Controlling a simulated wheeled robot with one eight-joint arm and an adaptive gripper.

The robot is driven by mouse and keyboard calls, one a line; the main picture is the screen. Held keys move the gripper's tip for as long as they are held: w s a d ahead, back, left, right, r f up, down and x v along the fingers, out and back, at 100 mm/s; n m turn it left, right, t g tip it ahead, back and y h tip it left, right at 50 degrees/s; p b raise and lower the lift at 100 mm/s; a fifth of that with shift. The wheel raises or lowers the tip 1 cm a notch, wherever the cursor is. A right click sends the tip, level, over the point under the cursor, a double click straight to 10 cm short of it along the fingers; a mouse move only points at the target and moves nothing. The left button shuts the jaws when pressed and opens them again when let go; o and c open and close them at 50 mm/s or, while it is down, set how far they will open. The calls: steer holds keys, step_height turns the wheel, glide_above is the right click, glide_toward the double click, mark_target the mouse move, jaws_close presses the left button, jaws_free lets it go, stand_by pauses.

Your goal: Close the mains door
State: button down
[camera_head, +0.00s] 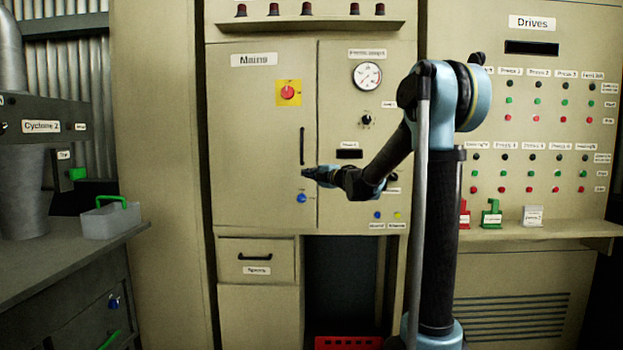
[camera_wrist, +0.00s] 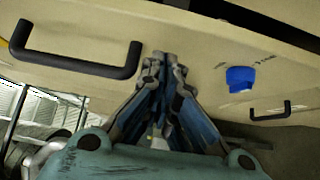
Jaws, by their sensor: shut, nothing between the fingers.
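The mains door (camera_head: 250,150) is a beige cabinet panel labelled "Mains" in the head view. It looks flush or nearly flush with the cabinet; I cannot tell whether a small gap remains. It has a black vertical handle (camera_head: 302,146), a red rotary switch (camera_head: 288,92) on a yellow plate, and a blue knob (camera_head: 301,198). My gripper (camera_head: 306,172) is shut and empty in front of the door's right part, just below the handle. In the wrist view, my gripper (camera_wrist: 161,58) points at the beige panel between the handle (camera_wrist: 75,62) and the blue knob (camera_wrist: 240,79). Contact is unclear.
A drawer (camera_head: 255,260) with a black handle sits below the door. A gauge panel (camera_head: 367,76) is right of the door, partly behind my arm. A shelf (camera_head: 305,25) with red lamps juts out above.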

steer(key=shift+w+d, duration=0.1)
steer(key=shift+w, duration=0.6)
steer(key=shift+w, duration=0.1)
steer(key=w, duration=0.4)
steer(key=shift+w+d+r, duration=0.3)
steer(key=shift+w+d, duration=0.05)
steer(key=shift+w, duration=0.05)
steer(key=shift+s+r, duration=0.1)
